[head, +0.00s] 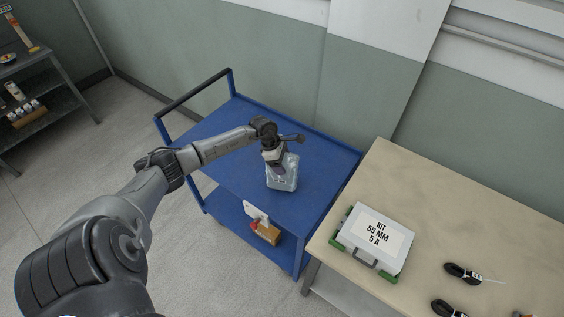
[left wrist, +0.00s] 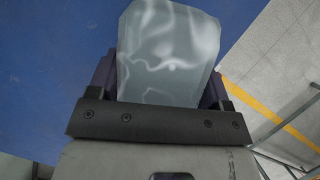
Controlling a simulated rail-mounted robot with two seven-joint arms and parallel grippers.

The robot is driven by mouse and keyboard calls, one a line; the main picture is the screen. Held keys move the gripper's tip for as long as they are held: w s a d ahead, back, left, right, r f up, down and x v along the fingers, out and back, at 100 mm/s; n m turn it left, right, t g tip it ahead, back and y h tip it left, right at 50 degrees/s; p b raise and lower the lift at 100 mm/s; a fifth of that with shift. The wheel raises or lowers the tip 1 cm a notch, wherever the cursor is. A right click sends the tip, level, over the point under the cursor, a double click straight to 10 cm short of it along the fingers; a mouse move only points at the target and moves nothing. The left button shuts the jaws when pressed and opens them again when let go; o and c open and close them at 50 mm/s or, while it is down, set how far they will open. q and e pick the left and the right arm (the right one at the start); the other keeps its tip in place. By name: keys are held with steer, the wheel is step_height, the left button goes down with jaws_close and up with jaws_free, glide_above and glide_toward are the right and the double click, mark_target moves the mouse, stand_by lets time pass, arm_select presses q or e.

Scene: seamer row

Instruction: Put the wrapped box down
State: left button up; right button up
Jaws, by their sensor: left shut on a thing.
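The wrapped box (head: 283,176) is a pale grey block in glossy clear film. It is on or just above the top shelf of the blue cart (head: 225,151); I cannot tell whether it touches. My left gripper (head: 279,164) reaches down onto it from above and is shut on it. In the left wrist view the wrapped box (left wrist: 168,50) fills the space between the two dark fingers of the left gripper (left wrist: 160,85). Blue cart surface shows beside it. My right gripper is not in view.
A tan table (head: 420,188) stands right of the cart, with a kit case (head: 374,238) and black cable bundles (head: 462,272). A small brown box (head: 267,233) is on the cart's lower shelf. A grey shelf rack (head: 45,85) stands at far left. Most of the cart top is clear.

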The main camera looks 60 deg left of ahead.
arm_select(q)
steer(key=shift+f, duration=0.2)
steer(key=shift+f, duration=0.2)
steer(key=o, duration=1.6)
steer(key=shift+r, duration=0.1)
